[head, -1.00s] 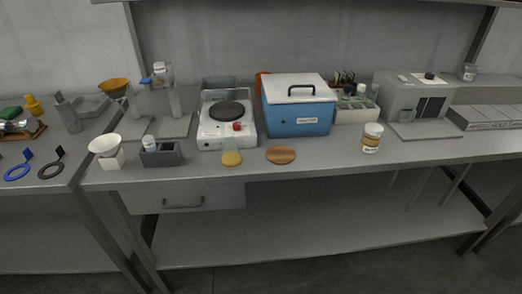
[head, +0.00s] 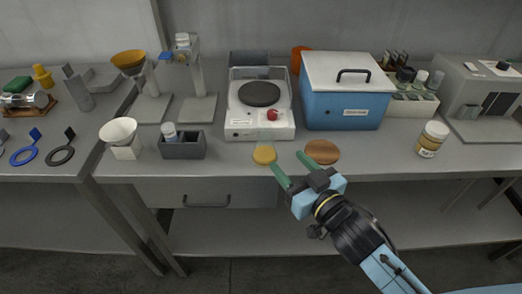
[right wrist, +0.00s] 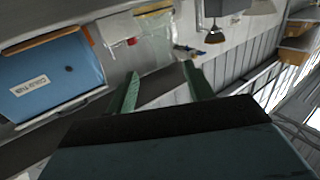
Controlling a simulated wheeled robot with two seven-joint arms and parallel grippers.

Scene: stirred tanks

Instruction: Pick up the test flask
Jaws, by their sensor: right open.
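A clear, faint flask with a yellow bottom (head: 264,155) seems to stand at the bench's front edge, before the white hot plate; its glass outline is hard to make out. I take it as the test flask. In the right wrist view, the clear glass (right wrist: 155,38) shows beyond my fingertips, with yellow at the top of the picture. My right gripper (head: 290,162) is open with its green fingers apart, just in front of and right of the flask. Nothing shows between the fingers (right wrist: 160,70). My left gripper is not in view.
A round wooden pad (head: 326,152) lies close by the right finger. The hot plate (head: 250,132) and blue lidded box (head: 343,108) stand behind. A grey holder (head: 183,150) with a small bottle is left; a labelled jar (head: 431,140) is right.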

